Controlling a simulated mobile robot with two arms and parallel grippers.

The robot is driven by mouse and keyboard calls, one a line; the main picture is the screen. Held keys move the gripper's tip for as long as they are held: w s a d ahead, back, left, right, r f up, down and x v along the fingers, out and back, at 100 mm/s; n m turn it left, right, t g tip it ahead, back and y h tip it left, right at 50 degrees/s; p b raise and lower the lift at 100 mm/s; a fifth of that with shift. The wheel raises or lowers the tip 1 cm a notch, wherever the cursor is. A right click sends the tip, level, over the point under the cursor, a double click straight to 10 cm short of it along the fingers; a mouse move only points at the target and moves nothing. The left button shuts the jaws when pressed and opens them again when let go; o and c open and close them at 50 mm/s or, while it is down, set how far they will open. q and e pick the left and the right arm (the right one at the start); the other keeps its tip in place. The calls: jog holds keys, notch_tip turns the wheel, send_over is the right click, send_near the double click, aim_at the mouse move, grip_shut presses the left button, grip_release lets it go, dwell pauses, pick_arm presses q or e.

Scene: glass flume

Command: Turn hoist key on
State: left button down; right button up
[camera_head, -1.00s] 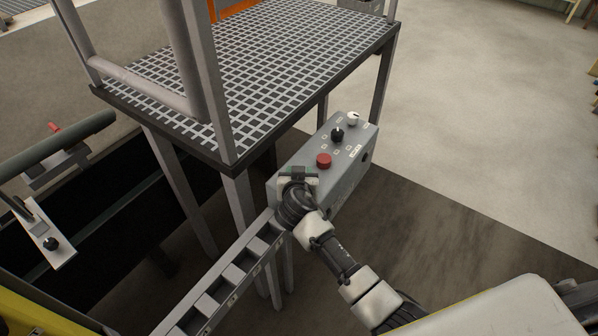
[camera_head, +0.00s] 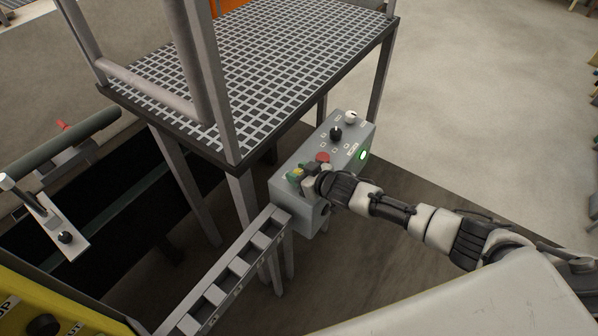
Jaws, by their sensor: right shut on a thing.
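A grey control box (camera_head: 298,213) stands at the corner of the grated platform. On its sloped top are a red button (camera_head: 323,157), a black knob (camera_head: 336,133) and a white knob (camera_head: 351,117). A green lamp (camera_head: 362,155) glows on its right side. My right gripper (camera_head: 306,174) is at the near end of the top, just below the red button, shut on what seems to be the hoist key. The key itself is mostly hidden by the fingers. A small green and yellow part (camera_head: 296,174) shows beside the fingertips. My left gripper is not in view.
The grated platform (camera_head: 260,75) with its grey rails rises behind the box. A slotted metal rail (camera_head: 228,275) runs from the box to the lower left. A dark pipe (camera_head: 60,147) lies at the left. Open floor (camera_head: 480,110) spreads to the right.

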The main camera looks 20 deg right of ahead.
jog(key=shift+w+r+n+g+y+b, duration=0.1)
jog(key=shift+w+n+g+y+b, duration=0.05)
jog(key=shift+n+g+y+b, duration=1.45)
jog(key=shift+n+y, duration=0.4)
jog(key=shift+n, duration=0.1)
jog(key=o, duration=0.9)
jog(key=v, duration=1)
jog(key=shift+s+d, duration=0.25)
jog(key=shift+s, duration=0.05)
jog(key=shift+r, duration=0.1)
